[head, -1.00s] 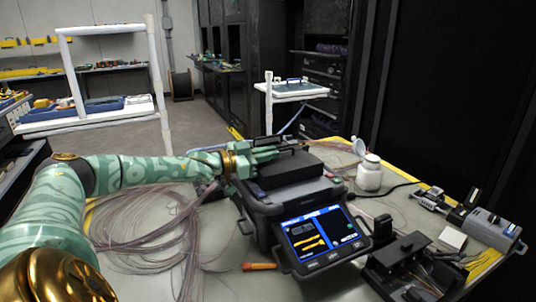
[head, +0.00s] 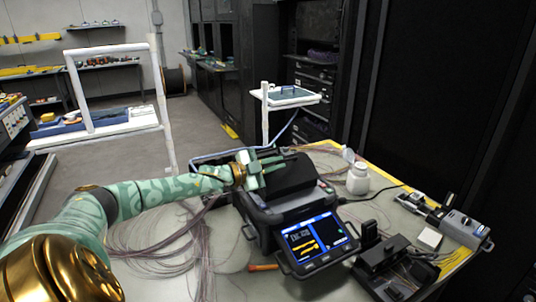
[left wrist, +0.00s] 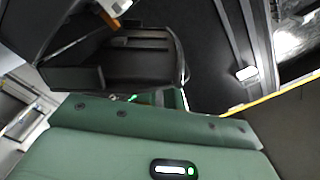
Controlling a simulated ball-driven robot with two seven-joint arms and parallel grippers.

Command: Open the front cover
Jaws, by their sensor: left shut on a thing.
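The fusion splicer (head: 262,222) is a dark grey box on the table, with a lit blue screen (head: 318,238) at its front. Its black front cover (head: 292,176) is on the top and looks tilted. My left gripper (head: 268,164) comes in from the left at the cover's left edge and is shut on it; the fingers partly hide the contact. In the left wrist view the green gripper body fills the bottom, and a dark hollow part (left wrist: 135,62), probably the cover, lies just beyond the fingers. My right gripper is not in view.
A white bottle (head: 358,179) stands right of the splicer. A black fixture (head: 385,255) and a grey tool (head: 463,228) sit farther right. Loose fibre coils (head: 160,245) lie left of the splicer, and an orange-handled tool (head: 263,267) lies in front.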

